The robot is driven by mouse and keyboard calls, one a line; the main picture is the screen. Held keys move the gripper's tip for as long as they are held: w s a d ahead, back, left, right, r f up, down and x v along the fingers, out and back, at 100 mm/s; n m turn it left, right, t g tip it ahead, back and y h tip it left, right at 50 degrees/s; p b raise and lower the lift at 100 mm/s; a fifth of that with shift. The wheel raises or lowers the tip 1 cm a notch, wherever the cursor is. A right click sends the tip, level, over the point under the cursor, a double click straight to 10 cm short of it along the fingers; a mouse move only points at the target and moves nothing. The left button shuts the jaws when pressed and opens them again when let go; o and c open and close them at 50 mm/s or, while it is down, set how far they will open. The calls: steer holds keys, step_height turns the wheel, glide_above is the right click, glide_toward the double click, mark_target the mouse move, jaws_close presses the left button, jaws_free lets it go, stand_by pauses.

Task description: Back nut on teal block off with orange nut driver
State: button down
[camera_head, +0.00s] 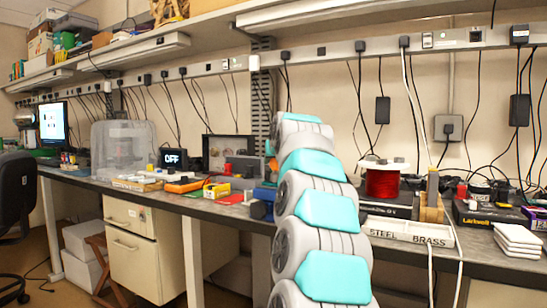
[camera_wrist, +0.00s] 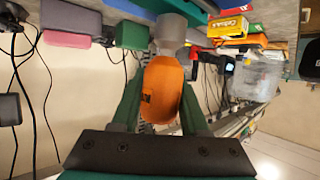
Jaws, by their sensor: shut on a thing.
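My gripper (camera_wrist: 162,72) shows in the wrist view, its two green fingers shut on either side of a rounded orange handle (camera_wrist: 162,92), which looks like the nut driver's. A grey cylinder (camera_wrist: 171,30) stands just beyond the handle; I cannot tell if it is part of the driver. A dark green piece (camera_wrist: 131,35) shows beside it, and I cannot tell if it is the teal block. No nut can be made out. In the head view my own arm hides the gripper and the driver.
The long bench (camera_head: 420,254) holds a red wire spool (camera_head: 382,182), a tray marked steel and brass (camera_head: 405,231), white pads (camera_head: 518,237), a yellow box (camera_head: 216,190) and an orange meter (camera_head: 186,187). Cables hang along the wall. A chair (camera_head: 17,205) stands at the left.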

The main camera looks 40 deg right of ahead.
steer(key=shift+s+d+p, duration=0.25)
steer(key=shift+d+p, duration=0.05)
steer(key=shift+d, duration=0.05)
steer(key=shift+d+f+n+t+y, duration=0.15)
steer(key=shift+n+t+y, duration=0.15)
steer(key=shift+n+y, duration=0.3)
steer(key=shift+c, duration=2)
jaws_free()
steer(key=shift+s, duration=0.1)
steer(key=shift+a, duration=0.2)
steer(key=shift+b, duration=0.35)
